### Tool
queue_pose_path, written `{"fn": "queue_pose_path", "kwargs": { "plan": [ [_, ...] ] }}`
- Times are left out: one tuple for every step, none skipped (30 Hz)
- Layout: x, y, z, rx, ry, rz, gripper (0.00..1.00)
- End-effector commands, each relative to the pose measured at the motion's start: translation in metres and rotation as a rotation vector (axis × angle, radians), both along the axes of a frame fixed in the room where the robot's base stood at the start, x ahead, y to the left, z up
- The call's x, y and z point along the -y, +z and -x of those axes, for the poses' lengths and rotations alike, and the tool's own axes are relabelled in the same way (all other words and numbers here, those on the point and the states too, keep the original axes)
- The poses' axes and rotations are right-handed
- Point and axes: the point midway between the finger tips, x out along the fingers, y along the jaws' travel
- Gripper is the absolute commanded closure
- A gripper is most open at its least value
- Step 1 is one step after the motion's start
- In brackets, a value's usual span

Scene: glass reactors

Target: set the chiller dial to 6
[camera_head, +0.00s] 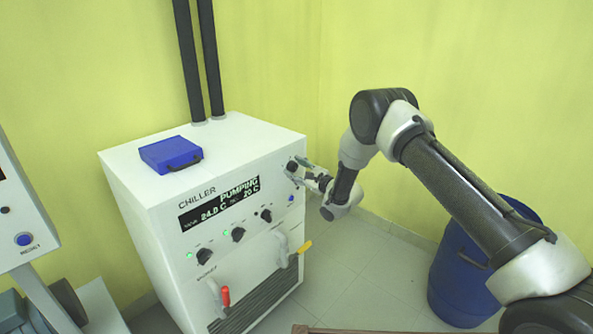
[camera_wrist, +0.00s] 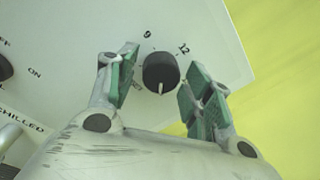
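The chiller (camera_head: 240,150) is a white cabinet whose display (camera_head: 220,204) reads "PUMPING", with "24.0 C" and "20 C" below. Its black round dial (camera_wrist: 160,72) shows in the wrist view, with a white pointer mark toward the bottom of the picture. The numerals 9 and 12 are printed above it; a mark at its lower left is partly hidden by a finger. My gripper (camera_wrist: 161,66) is open, with one green-padded finger on each side of the dial and visible gaps. In the head view my gripper (camera_head: 303,168) is at the panel's upper right corner.
Several other black knobs (camera_head: 238,234) line the panel. Below are a red-handled valve (camera_head: 225,296) and a yellow-handled one (camera_head: 304,247). A blue case (camera_head: 171,154) lies on top. A blue drum (camera_head: 455,285) stands at right, behind my arm.

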Motion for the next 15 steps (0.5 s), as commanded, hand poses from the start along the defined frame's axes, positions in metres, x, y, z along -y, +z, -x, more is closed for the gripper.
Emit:
{"fn": "queue_pose_path", "kwargs": {
  "plan": [
    [0.0001, 0.0001, 0.0, 0.0, 0.0, 0.0, 0.64],
    [0.0001, 0.0001, 0.0, 0.0, 0.0, 0.0, 0.7],
    [0.0001, 0.0001, 0.0, 0.0, 0.0, 0.0, 0.77],
    [0.0001, 0.0001, 0.0, 0.0, 0.0, 0.0, 0.83],
    [0.0002, 0.0001, 0.0001, 0.0, 0.0, 0.0, 0.88],
    [0.0002, 0.0, 0.0001, 0.0, 0.0, 0.0, 0.88],
    [0.0002, 0.0, 0.0001, 0.0, 0.0, 0.0, 0.88],
    [0.0002, 0.0, 0.0001, 0.0, 0.0, 0.0, 0.88],
    [0.0002, 0.0, 0.0001, 0.001, 0.0, 0.001, 0.88],
    [0.0002, -0.0001, 0.0002, 0.002, 0.0, 0.002, 0.88],
    [0.0002, -0.0001, 0.0002, 0.004, 0.0, 0.003, 0.88],
    [0.0002, -0.0001, 0.0002, 0.007, 0.0, 0.006, 0.88],
    [0.0002, -0.0002, 0.0003, 0.011, 0.0, 0.009, 0.88],
    [0.0002, -0.0003, 0.0002, 0.016, 0.001, 0.013, 0.88],
    [0.0002, -0.0003, 0.0002, 0.025, 0.0, 0.02, 0.88]
  ]
}}
